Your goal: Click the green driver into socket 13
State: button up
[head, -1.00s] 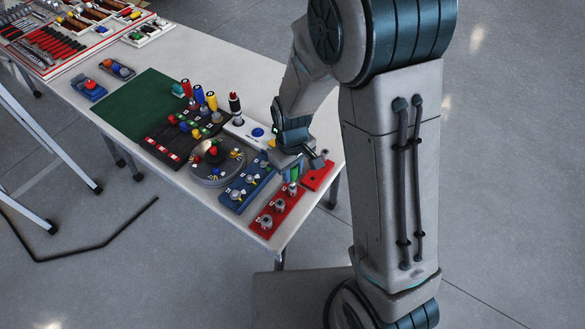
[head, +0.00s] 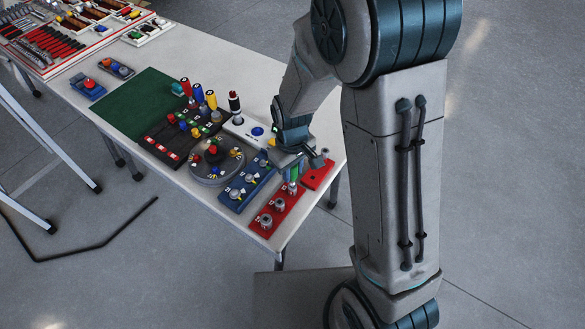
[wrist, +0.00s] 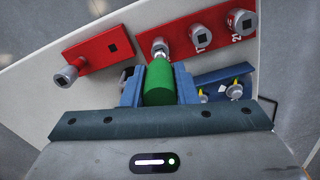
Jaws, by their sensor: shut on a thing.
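My gripper (wrist: 159,88) is shut on the green driver (wrist: 159,84), which lies between its two blue fingers. The driver's green handle also shows under my gripper in the head view (head: 293,173). Its far end points at a metal socket (wrist: 160,47) at the near end of the longer red block (wrist: 180,42). In the head view that socket (head: 292,188) is right below the handle. I cannot tell whether the tip is seated in it or just above. The socket numbers are too small to read surely.
A shorter red block (wrist: 97,52) with a socket and a square hole lies beside the long one. A blue block (head: 246,187) with knobs, a round grey dial stand (head: 205,168) and a dark rack of coloured drivers (head: 163,151) stand close by. The green mat (head: 140,104) is clear.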

jog(key=shift+f+b, duration=0.65)
jog(key=shift+f, duration=0.05)
dwell(1.0)
jog(key=shift+r, duration=0.1)
jog(key=shift+r+p, duration=0.9)
jog(key=shift+r, duration=0.25)
jog(key=shift+r, duration=0.1)
jog(key=shift+r+p, duration=1.4)
jog(key=shift+r, duration=0.5)
